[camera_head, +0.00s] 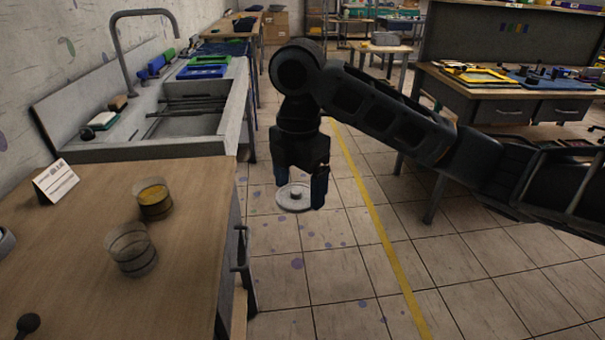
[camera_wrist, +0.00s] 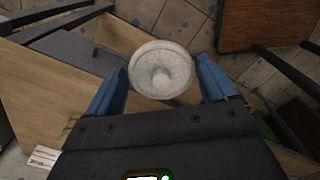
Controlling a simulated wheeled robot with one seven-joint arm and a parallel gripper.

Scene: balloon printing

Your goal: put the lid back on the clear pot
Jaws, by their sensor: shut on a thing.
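My gripper (camera_head: 298,188) is shut on a round pale grey lid (camera_head: 293,201) with a small knob on top. I hold the lid out over the tiled floor, to the right of the wooden table. In the wrist view the lid (camera_wrist: 161,82) sits between the two blue fingers of my gripper (camera_wrist: 161,68), knob toward the camera. A clear pot (camera_head: 131,242) stands upright and open near the table's front, with a dark band low down. A second see-through pot (camera_head: 154,205) behind it holds something yellow. Neither pot shows in the wrist view.
The wooden table (camera_head: 75,275) also bears a white card (camera_head: 55,181), a dark round-ended object (camera_head: 28,323) and part of a bowl (camera_head: 6,240). A sink (camera_head: 190,120) adjoins it behind. A workbench (camera_head: 500,103) stands at the right.

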